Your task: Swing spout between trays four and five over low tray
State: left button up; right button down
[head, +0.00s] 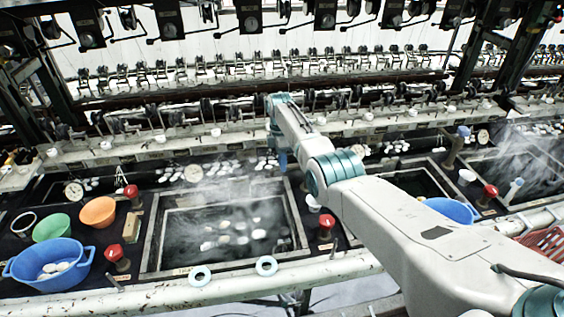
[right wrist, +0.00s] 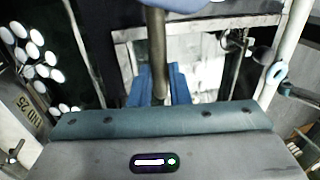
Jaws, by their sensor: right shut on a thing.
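My right gripper (head: 281,158) reaches over the back edge of the middle basin, its fingers mostly hidden behind my own arm. In the right wrist view its blue fingers (right wrist: 160,88) are shut around a brown metal pipe, the spout (right wrist: 157,50), with a blue part at its top edge. The middle tray (head: 150,243) is a dark water basin with white cocoons floating in it and steam above. Another dark tray (head: 447,178) lies to the right, partly hidden by my arm. I cannot read tray numbers. My left gripper is not in view.
A similar blue-capped spout (head: 455,148) stands at the right. Blue (head: 48,278), green (head: 52,228) and orange (head: 98,212) bowls stand at the left. Red knobs (head: 131,192) stick up between basins. White rings (head: 200,276) lie on the front rail. Reeling machinery fills the back.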

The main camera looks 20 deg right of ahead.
jog(key=shift+r, duration=0.1)
jog(key=c, duration=1.4)
grip_release()
jog(key=shift+o, duration=0.2)
jog(key=shift+w+r, duration=0.1)
jog(key=shift+r, duration=0.15)
notch_tip(320, 180, up, 10)
jog(key=w+b, duration=0.1)
jog(key=b, duration=0.2)
jog(key=shift+w+d+b, duration=0.25)
jog(key=shift+w+b, duration=0.05)
jog(key=shift+w, duration=0.05)
